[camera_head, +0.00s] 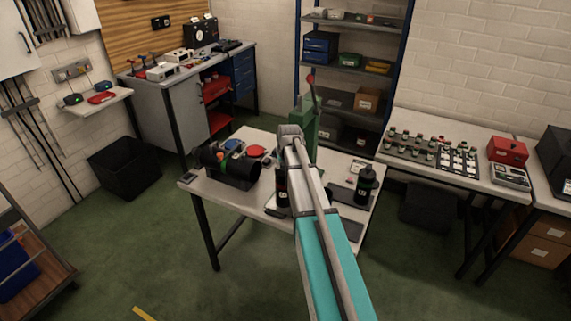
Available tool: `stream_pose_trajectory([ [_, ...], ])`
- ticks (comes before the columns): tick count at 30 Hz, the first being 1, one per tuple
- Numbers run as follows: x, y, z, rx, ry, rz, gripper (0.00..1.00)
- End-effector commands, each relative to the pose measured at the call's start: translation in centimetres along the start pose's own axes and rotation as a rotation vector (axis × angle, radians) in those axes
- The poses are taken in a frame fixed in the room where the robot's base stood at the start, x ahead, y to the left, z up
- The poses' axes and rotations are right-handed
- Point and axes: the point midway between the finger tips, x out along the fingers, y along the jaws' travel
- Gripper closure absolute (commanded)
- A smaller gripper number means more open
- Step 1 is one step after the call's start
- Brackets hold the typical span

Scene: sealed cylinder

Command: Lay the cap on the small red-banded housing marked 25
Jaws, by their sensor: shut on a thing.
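My gripper (281,161) points down over the middle of the white worktable (335,199), partly hidden by my wrist and forearm. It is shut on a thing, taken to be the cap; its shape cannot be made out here. A dark upright cylinder with a pale mark (282,192) stands just below my gripper, partly covered by my arm. Whether they touch cannot be told. A second dark cylinder with a narrower top and a green mark (366,184) stands at the table's right. The number 25 and a red band cannot be read on either.
A green press (304,120) with a red-knobbed lever stands at the back. A dark flat pad (348,228) lies at the front right.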

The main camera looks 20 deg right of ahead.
Motion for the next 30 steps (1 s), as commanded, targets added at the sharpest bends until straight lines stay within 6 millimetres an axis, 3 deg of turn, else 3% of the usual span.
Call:
stream_pose_trajectory([
  [3, -0.01, 0.0, 0.0, 0.0, 0.0, 0.0, 1.0],
  [4, -0.01, 0.0, 0.0, 0.0, 0.0, 0.0, 0.58],
  [10, 0.0, 0.0, 0.0, 0.0, 0.0, 0.0, 0.21],
  [18, 0.0, 0.01, 0.0, 0.0, 0.0, 0.0, 0.21],
  [19, 0.0, 0.01, 0.0, 0.0, 0.0, 0.0, 0.19],
  [22, 0.0, 0.01, 0.0, 0.0, 0.0, 0.0, 0.01],
  [30, 0.0, 0.01, 0.0, 0.0, 0.0, 0.0, 0.0],
])
